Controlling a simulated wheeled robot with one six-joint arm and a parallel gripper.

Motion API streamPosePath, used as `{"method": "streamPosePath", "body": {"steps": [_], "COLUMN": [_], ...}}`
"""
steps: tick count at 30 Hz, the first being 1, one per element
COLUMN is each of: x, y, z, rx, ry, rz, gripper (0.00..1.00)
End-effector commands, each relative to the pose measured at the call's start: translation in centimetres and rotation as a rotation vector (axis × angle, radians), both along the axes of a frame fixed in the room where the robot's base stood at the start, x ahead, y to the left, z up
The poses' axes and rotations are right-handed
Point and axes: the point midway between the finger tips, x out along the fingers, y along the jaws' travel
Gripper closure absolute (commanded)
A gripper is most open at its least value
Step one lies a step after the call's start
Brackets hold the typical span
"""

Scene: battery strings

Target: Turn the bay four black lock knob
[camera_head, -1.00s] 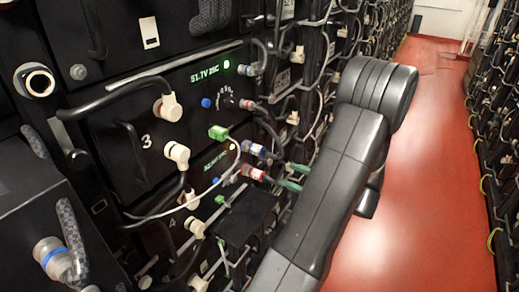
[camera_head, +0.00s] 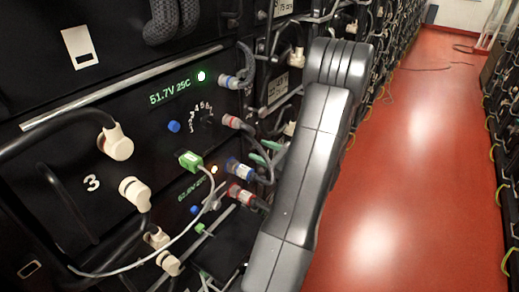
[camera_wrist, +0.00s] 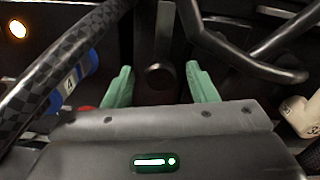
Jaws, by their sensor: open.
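In the wrist view a dark round knob (camera_wrist: 160,76) sits on a dark upright part, between the two green fingers of my gripper (camera_wrist: 159,70). The fingers are apart, one on each side of the knob, with gaps showing; I cannot tell whether the tips reach its depth. A blue connector marked 4 (camera_wrist: 68,88) is left of the fingers. In the head view the green fingers of my gripper (camera_head: 264,152) show beside the rack, partly behind my arm. The black knob is not clear there.
The bay 3 front (camera_head: 92,183) has cream plugs (camera_head: 115,142), a green plug (camera_head: 190,160) with a pale cable, and red and blue connectors. In the wrist view a thick checkered cable (camera_wrist: 55,75) crosses at left and black cables at right.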

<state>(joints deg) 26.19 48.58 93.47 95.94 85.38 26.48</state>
Motion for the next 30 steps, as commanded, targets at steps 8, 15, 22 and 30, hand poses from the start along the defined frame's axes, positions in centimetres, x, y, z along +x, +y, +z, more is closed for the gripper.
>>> {"method": "streamPosePath", "body": {"steps": [8,15,22,30], "x": [0.81,0.82,0.81,0.8], "y": [1.24,1.21,1.19,1.19], "z": [0.0,0.0,0.01,-0.17], "rx": [-0.001,0.0,0.0,-0.018], "ry": [0.001,0.0,0.0,-0.027], "rz": [0.0,-0.001,-0.001,0.0], "gripper": [0.48,0.56,0.92,0.92]}}
